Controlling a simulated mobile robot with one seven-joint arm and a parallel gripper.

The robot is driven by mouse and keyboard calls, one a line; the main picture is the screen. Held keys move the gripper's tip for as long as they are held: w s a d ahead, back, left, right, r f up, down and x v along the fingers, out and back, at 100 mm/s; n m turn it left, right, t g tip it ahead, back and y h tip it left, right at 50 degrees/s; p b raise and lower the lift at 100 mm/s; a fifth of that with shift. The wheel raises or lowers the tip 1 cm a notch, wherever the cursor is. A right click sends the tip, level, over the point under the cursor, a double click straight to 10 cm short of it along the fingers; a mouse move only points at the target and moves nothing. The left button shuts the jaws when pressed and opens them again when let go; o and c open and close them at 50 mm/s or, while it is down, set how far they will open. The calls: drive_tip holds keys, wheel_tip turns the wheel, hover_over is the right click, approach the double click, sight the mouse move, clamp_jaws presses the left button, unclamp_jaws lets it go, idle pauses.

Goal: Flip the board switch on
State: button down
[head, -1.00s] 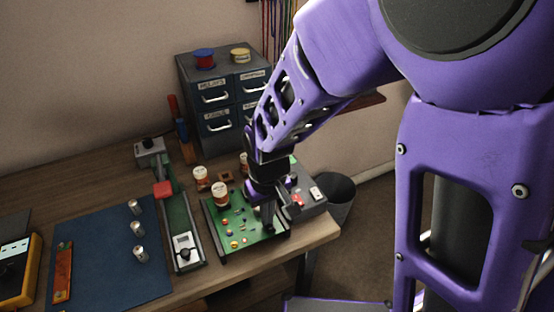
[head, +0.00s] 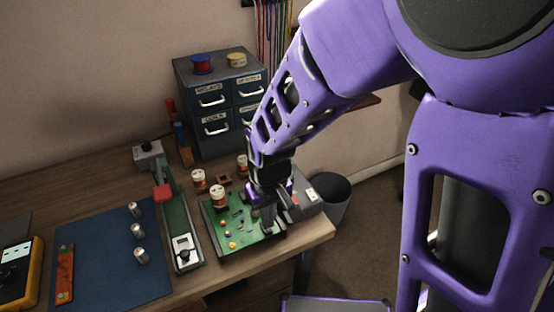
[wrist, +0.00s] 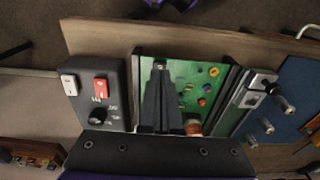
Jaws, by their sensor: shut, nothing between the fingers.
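The green circuit board (head: 226,225) lies in a dark frame near the table's front edge. It also shows in the wrist view (wrist: 208,88), with several coloured parts. My gripper (head: 268,229) points down over the board's right side, its fingers together and empty. In the wrist view the shut fingers (wrist: 160,75) cover the board's left part. A small pale piece shows at their tips; I cannot tell whether it is a switch or whether they touch it. A dark box (wrist: 117,75) beside the board has a red rocker switch (wrist: 101,88), a white one (wrist: 70,85) and a black knob (wrist: 99,116).
A long green slider unit (head: 180,213) stands left of the board, then a blue mat (head: 100,260) with several metal cylinders. Drawers (head: 215,95) stand behind. A bin (head: 333,195) is beyond the table's right edge.

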wheel_tip(320, 180, up, 12)
drive_tip(key=s+p, duration=0.1)
drive_tip(key=p, duration=0.4)
drive_tip(key=shift+s+d, duration=0.25)
drive_tip(key=shift+d, duration=0.15)
